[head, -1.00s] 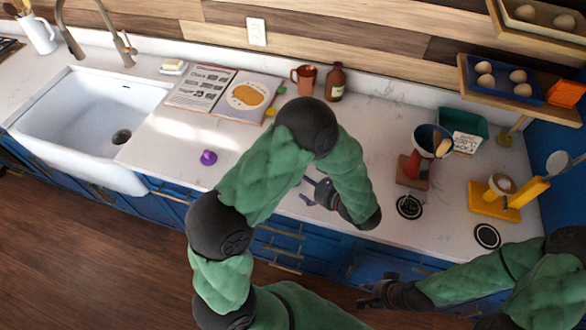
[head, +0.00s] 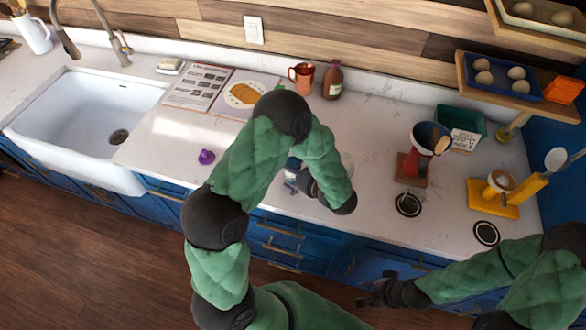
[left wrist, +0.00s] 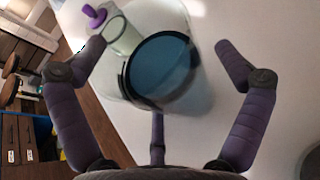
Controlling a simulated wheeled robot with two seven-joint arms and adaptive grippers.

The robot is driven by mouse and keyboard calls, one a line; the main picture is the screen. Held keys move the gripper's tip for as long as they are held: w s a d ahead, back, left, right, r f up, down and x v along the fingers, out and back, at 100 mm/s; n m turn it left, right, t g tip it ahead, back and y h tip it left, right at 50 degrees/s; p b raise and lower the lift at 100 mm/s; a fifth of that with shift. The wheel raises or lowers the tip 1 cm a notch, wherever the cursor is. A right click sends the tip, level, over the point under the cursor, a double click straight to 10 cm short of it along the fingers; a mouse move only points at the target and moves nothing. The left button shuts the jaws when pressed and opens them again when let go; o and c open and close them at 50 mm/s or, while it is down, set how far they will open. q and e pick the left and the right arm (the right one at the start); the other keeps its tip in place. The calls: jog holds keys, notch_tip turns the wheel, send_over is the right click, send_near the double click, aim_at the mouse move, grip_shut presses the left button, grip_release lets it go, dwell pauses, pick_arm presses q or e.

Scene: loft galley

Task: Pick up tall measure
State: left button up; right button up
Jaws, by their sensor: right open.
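In the left wrist view a large clear vessel with a dark rim and a blue-teal round inside (left wrist: 160,70) stands between the fingers of my left gripper (left wrist: 160,48). It looks like the tall measure, seen from above. The left fingers are spread wide, with gaps on both sides of it. A smaller pale clear cup (left wrist: 124,36) is close beside it, by the left finger. In the head view my left arm hides most of the vessel. My right gripper (head: 375,294) is open and empty, low in front of the cabinets.
A purple knob-like piece (head: 206,157) is left of my left arm. An open book (head: 215,92), copper mug (head: 302,77) and brown bottle (head: 332,80) stand behind. A red stand with a dripper (head: 417,160) and a yellow stand (head: 492,197) are right. The sink (head: 80,110) is far left.

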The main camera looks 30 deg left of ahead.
pick_arm(q)
jog(key=c, duration=1.2)
jog(key=shift+o, duration=0.2)
jog(key=shift+r, duration=0.2)
jog(key=shift+r, duration=1.35)
jog(key=shift+d+r+p, duration=0.2)
jog(key=shift+r+p, duration=0.1)
jog(key=d+r, duration=0.1)
jog(key=s+d+r, duration=0.1)
jog(key=r, duration=0.1)
jog(key=s+d+r+p, duration=0.1)
jog(key=d+r, duration=0.1)
jog(key=shift+r, duration=0.2)
send_near(296, 167)
jog(key=shift+s+d+r+p, duration=0.1)
jog(key=shift+s+r, duration=0.35)
jog(key=shift+r, duration=0.3)
jog(key=shift+s+d+r+p, duration=0.1)
jog(key=shift+s+r, duration=0.3)
jog(key=shift+r, duration=0.3)
jog(key=shift+s+d+r+p, duration=0.1)
jog(key=shift+s+r, duration=0.35)
jog(key=shift+r, duration=0.3)
